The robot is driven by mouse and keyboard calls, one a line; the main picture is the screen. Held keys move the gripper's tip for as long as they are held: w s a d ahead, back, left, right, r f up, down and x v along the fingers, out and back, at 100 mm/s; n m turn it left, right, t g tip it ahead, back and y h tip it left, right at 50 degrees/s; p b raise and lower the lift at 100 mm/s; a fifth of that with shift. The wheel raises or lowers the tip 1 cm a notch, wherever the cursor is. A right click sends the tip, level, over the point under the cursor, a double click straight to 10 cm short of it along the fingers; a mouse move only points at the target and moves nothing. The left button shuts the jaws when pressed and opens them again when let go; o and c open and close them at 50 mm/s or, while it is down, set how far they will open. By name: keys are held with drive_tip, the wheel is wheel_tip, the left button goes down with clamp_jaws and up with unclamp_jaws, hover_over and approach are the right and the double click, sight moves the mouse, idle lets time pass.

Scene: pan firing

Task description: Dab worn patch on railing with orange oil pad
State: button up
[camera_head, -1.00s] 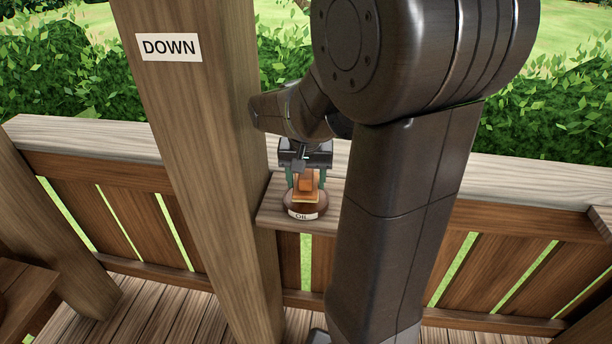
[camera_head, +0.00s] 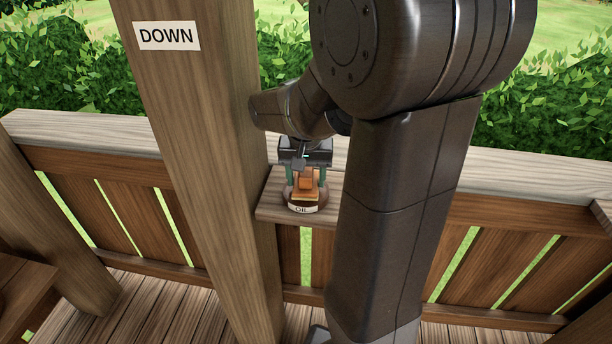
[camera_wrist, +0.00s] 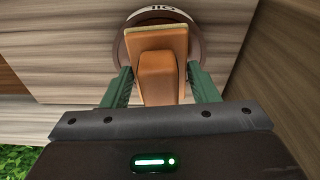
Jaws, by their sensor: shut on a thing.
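The orange oil pad (camera_head: 306,186) has a block-shaped orange grip on a flat base with a paler edge. My gripper (camera_head: 306,178) points down and is shut on the pad's grip. In the wrist view the green fingers press the grip from both sides, and the pad (camera_wrist: 157,72) is between them. The pad is over the round brown dish labelled OIL (camera_head: 302,209), which stands on a small wooden shelf (camera_head: 270,209). I cannot tell whether the pad touches the oil. The wooden railing (camera_head: 85,133) runs left and right behind the post. No worn patch is clearly visible.
A thick wooden post (camera_head: 190,130) with a DOWN sign (camera_head: 166,37) stands just left of the shelf. My arm hides part of the railing to the right. Hedges (camera_head: 50,75) lie beyond the railing. The left railing top is clear.

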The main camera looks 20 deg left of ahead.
sight(306, 169)
drive_tip(key=shift+f+b, duration=0.4)
drive_tip(key=shift+f, duration=0.15)
idle(1.1)
drive_tip(key=shift+r, duration=0.1)
wheel_tip(306, 169, up, 7)
drive_tip(key=p, duration=0.5)
drive_tip(key=shift+p, duration=0.4)
idle(0.5)
